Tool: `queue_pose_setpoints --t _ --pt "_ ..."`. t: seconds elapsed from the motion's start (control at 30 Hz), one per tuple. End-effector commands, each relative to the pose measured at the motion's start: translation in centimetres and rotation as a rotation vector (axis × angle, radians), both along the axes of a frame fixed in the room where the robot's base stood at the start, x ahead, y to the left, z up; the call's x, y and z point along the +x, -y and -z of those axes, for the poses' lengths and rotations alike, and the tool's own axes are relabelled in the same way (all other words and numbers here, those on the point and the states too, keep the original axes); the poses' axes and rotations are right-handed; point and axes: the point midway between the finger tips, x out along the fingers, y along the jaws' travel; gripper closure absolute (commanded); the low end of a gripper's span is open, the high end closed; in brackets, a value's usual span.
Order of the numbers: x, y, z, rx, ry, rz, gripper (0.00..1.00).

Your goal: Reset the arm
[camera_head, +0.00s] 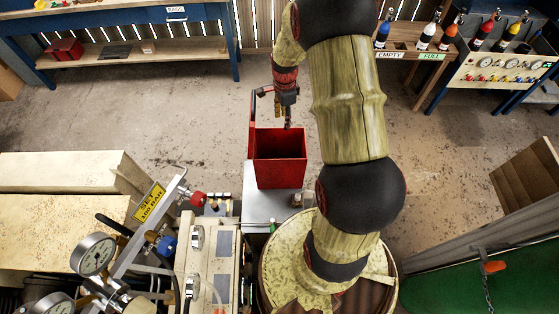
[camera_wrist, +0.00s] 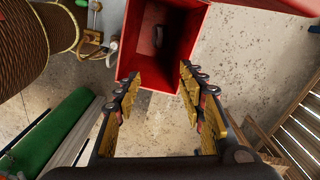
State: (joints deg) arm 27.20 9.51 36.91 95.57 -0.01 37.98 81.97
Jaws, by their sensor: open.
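My arm rises from the lower middle of the head view and bends over at the top. My gripper (camera_head: 287,122) hangs down beside the upper edge of a red open box (camera_head: 279,173). In the wrist view my gripper (camera_wrist: 158,88) is open, with nothing between its yellow-padded fingers. The red box (camera_wrist: 127,45) lies just beyond the fingertips there, with its open inside showing. A small dark object lies inside the box, too unclear to name. Whether the fingers touch the box rim cannot be told.
A compressor panel with gauges (camera_head: 92,254) and a red knob (camera_head: 199,198) stands at lower left. A blue workbench (camera_head: 120,15) is at upper left. A bench with bottles and "EMPTY" and "FULL" labels (camera_head: 431,56) is at upper right. The concrete floor between is clear.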

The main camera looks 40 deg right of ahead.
Motion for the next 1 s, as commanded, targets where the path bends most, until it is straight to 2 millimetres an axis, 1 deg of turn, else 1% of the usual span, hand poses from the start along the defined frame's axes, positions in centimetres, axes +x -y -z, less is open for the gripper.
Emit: queue_pose_setpoints --t 0.03,0.17,0.67,0.77,0.83,0.93,0.97,1.0 --pt "0.0 0.0 -0.3 0.0 0.0 0.0 0.6" --pt "-0.1 0.0 -0.7 0.0 -0.001 0.0 0.6" --pt "0.0 0.0 -0.7 0.0 -0.001 -0.021 0.6" --pt "-0.2 -0.1 -0.7 0.003 -0.006 -0.108 0.6" --pt "-0.6 -0.3 -0.6 0.012 -0.019 -0.207 0.6" --pt "-3.0 -1.5 0.1 0.049 -0.062 -0.379 0.6" --pt "-3.7 -1.9 0.0 0.06 -0.072 -0.433 0.6" --pt "-4.5 -2.3 -0.5 0.069 -0.079 -0.503 0.6"
